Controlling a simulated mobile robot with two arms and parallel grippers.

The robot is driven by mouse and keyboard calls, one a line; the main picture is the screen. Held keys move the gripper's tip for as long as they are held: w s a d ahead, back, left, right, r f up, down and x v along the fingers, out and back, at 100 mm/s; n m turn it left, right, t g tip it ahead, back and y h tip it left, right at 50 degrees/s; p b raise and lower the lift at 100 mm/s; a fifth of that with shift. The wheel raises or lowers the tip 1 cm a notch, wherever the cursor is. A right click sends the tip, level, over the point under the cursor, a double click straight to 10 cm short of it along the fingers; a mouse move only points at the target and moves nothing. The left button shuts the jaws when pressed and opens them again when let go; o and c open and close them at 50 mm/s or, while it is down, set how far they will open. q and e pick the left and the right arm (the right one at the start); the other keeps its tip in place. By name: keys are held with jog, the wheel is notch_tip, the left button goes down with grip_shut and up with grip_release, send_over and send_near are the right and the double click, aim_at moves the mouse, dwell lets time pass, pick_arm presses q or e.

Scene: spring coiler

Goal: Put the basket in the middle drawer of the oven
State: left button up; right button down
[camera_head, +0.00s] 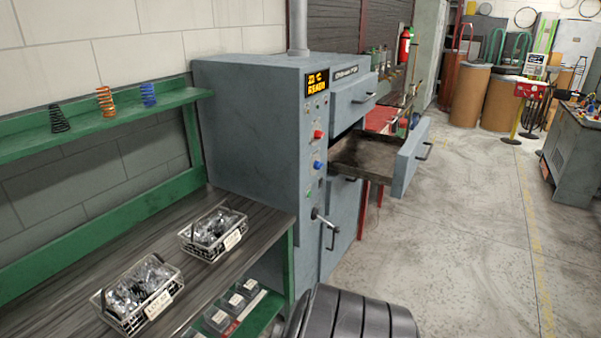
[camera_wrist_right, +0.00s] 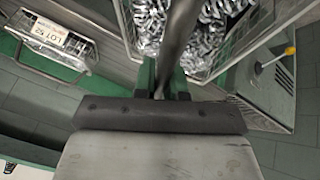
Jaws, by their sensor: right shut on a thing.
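The grey oven (camera_head: 250,110) stands mid-picture in the head view. Its middle drawer (camera_head: 408,165) is pulled out, and the tray inside looks empty. The drawers above and below it look shut. In the right wrist view, my right gripper (camera_wrist_right: 160,92) is shut on the dark bar handle of a wire basket (camera_wrist_right: 228,50) filled with shiny metal parts. The basket is cut off by the picture edge; I cannot tell whether it touches a surface. Neither gripper shows in the head view.
Two more wire baskets, one nearer (camera_head: 135,318) and one farther (camera_head: 187,246), stand on the dark bench (camera_head: 75,318) left of the oven. A green shelf (camera_head: 25,145) with three springs hangs above. Open floor (camera_head: 450,250) lies right of the oven.

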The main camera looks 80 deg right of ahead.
jog(key=shift+s+d+f+m+g+h, duration=0.1)
jog(key=shift+s+f+m+g+h, duration=0.1)
jog(key=shift+s+f+m, duration=0.35)
jog(key=shift+s+a+f+m+g+h, duration=0.1)
jog(key=shift+s+f+m+h, duration=0.15)
jog(key=shift+s, duration=0.5)
jog(key=shift+s+d+f+m+g+h, duration=0.15)
jog(key=shift+s+f+m, duration=0.1)
jog(key=shift+s+m, duration=0.35)
jog(key=shift+s+a, duration=0.1)
jog(key=shift+a, duration=0.2)
jog(key=shift+w+a+r+t+y, duration=0.2)
jog(key=shift+w+a+t+y, duration=0.05)
jog(key=shift+w+a+y, duration=0.1)
jog(key=shift+s, duration=0.1)
